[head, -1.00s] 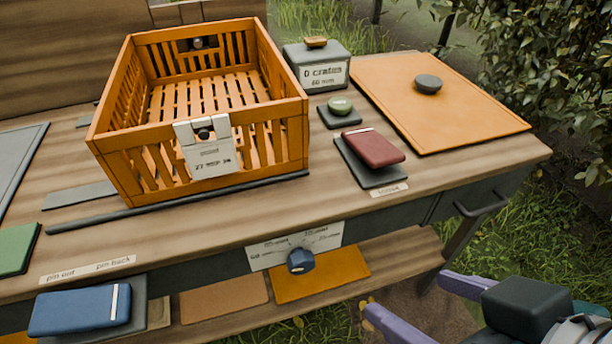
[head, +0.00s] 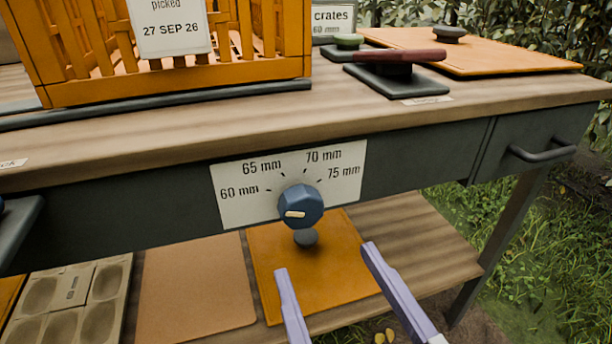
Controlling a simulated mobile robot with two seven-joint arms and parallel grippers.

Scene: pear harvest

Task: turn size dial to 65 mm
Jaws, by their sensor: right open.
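The blue size dial (head: 303,200) sits on a white scale plate (head: 232,206) on the bench's front panel. The plate reads 60, 65, 70 and 75 mm from left to right. The dial's short white mark lies nearly level on its front face, on the left side nearest the 60 mm label; its exact setting is hard to tell. My right gripper (head: 325,259) is open and empty. Its two lilac fingers point up toward the dial from below, apart from it, with tips spread to either side of it. My left gripper is not in view.
An orange slatted crate (head: 180,91) stands on the bench above. A red lever-like pad (head: 400,56) and drawer handle (head: 543,152) are to the right. Below, a shelf holds an orange board (head: 275,270) with a dark knob, a brown board (head: 195,285) and a moulded tray (head: 55,318).

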